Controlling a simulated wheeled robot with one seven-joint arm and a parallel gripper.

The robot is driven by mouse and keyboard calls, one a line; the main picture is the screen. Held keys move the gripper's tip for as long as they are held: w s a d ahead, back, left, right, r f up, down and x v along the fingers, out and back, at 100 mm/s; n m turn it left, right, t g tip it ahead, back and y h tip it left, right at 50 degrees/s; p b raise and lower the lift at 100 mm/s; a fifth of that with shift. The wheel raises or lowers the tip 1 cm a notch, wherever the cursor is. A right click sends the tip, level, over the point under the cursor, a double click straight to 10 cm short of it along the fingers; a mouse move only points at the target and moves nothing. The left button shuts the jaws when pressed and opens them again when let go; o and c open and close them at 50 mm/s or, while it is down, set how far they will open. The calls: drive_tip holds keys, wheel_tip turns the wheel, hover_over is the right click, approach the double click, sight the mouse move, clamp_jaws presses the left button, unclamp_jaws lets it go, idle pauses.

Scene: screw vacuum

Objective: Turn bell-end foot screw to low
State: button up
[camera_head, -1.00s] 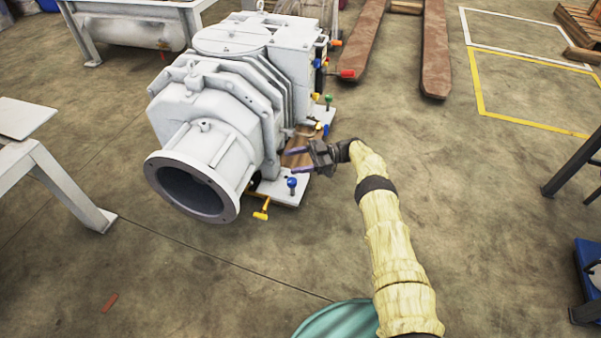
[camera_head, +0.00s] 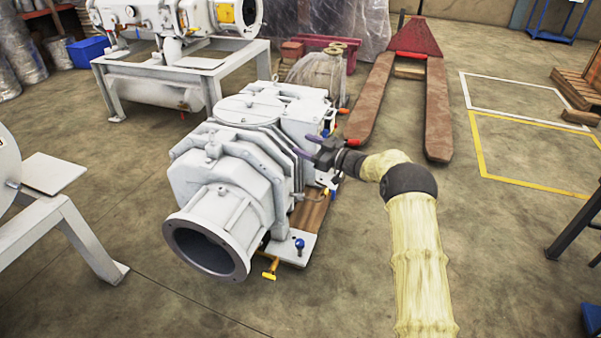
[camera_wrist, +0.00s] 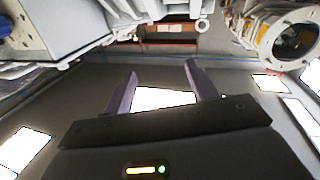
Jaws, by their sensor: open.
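The white vacuum pump (camera_head: 226,165) stands at the centre-left of the head view, its open round bell end (camera_head: 208,247) facing the front. At the bell end's foot, a blue-knobbed screw (camera_head: 300,244) stands upright on a white plate (camera_head: 291,253). A yellow T-handle (camera_head: 270,268) sticks out low beside it. I cannot tell for sure which of these is the bell-end foot screw. My gripper (camera_head: 312,147) is open and empty beside the pump's upper right side, well above and behind both. In the wrist view its two fingers (camera_wrist: 162,70) are spread with nothing between.
Several coloured handles, including a red one (camera_head: 351,142), line the pump's right side close to my gripper. A pallet jack (camera_head: 437,110) lies behind. A white frame table (camera_head: 75,215) stands at left. The floor (camera_head: 340,280) right of the plate is clear.

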drive_tip(key=s+d+r+m+t+h+p, duration=0.2)
drive_tip(key=d+r+m+t+h+p, duration=0.3)
drive_tip(key=d+r+h, duration=0.4)
drive_tip(key=s+d+r+m+g+h+p, duration=0.25)
drive_tip(key=s+d+m+h, duration=0.2)
drive_tip(key=s, duration=0.35)
drive_tip(key=s+d+m+g+h+p, duration=0.1)
drive_tip(key=s+d+m+g+p, duration=0.1)
drive_tip(key=s, duration=1.5)
drive_tip(key=s+d+r+m+g+h+p, duration=0.1)
drive_tip(key=s+d+g, duration=0.4)
drive_tip(key=s, duration=1.2)
drive_tip(key=shift+s+d+r+m+g+p, duration=0.25)
drive_tip(key=shift+s+m+g+p, duration=0.1)
drive_tip(key=shift+m+g+p, duration=0.6)
drive_tip(key=shift+h, duration=0.25)
drive_tip(key=c, duration=0.4)
drive_tip(key=shift+c, duration=0.3)
